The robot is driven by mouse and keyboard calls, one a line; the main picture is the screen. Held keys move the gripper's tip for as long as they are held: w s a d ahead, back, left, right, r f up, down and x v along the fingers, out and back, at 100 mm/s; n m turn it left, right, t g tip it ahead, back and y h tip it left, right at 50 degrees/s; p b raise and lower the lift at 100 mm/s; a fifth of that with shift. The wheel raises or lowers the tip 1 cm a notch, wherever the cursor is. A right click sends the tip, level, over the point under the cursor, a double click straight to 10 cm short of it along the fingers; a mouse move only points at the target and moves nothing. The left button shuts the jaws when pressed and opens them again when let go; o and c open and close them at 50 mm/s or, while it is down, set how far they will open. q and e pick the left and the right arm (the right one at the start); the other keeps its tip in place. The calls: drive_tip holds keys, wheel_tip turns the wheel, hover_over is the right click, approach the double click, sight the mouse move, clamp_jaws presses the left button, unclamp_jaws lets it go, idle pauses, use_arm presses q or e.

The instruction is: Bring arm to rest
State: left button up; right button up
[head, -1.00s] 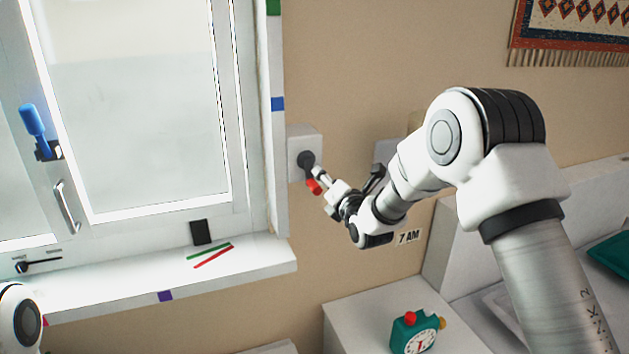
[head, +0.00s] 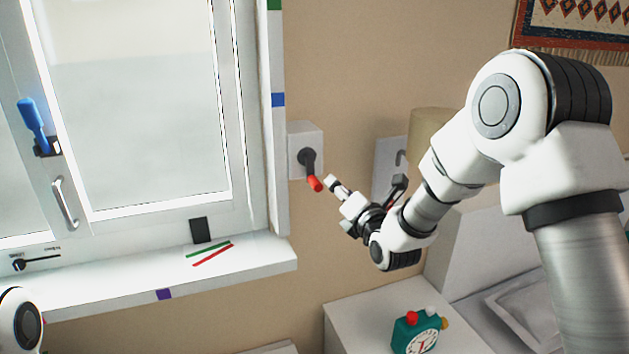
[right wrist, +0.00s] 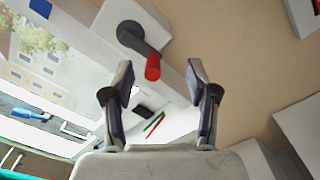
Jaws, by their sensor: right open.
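My right gripper (head: 367,184) is open in the head view, with nothing between its fingers. It is just right of a dark lever (head: 307,158) with a red tip (head: 315,183), mounted on a white wall box (head: 298,135). The near finger looks close to the red tip but apart from it. In the right wrist view the open fingers (right wrist: 159,72) are spread, and the red tip (right wrist: 153,67) shows beyond the gap between them. Only a rounded joint of my left arm (head: 20,325) shows at the lower left; its gripper is out of view.
A teal clock (head: 417,330) stands on the white bedside table (head: 350,312) below the right arm. A lamp (head: 433,122) and white panel (head: 388,160) are behind the arm.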

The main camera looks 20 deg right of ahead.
drive_tip(key=shift+s, duration=0.4)
drive_tip(key=s+a+f+m+g, duration=0.1)
drive_tip(key=s+f+g, duration=0.3)
drive_tip(key=f, duration=0.7)
drive_tip(key=s+f+m+g, duration=0.1)
drive_tip(key=s+f+g, duration=0.1)
drive_tip(key=s+f, duration=0.75)
drive_tip(key=s+a+f+m+g, duration=0.1)
drive_tip(key=s+f+m+g, duration=0.15)
drive_tip(key=f, duration=1.15)
drive_tip(key=s+f+m+g, duration=0.4)
drive_tip(key=s+m, duration=0.7)
drive_tip(key=s, duration=0.2)
drive_tip(key=s+f+m+g, duration=0.4)
drive_tip(key=s+m+g, duration=0.1)
drive_tip(key=s+m, duration=0.7)
drive_tip(key=shift+s+a+f+h, duration=0.2)
drive_tip(key=shift+s+f+h, duration=0.1)
drive_tip(key=shift+s, duration=0.3)
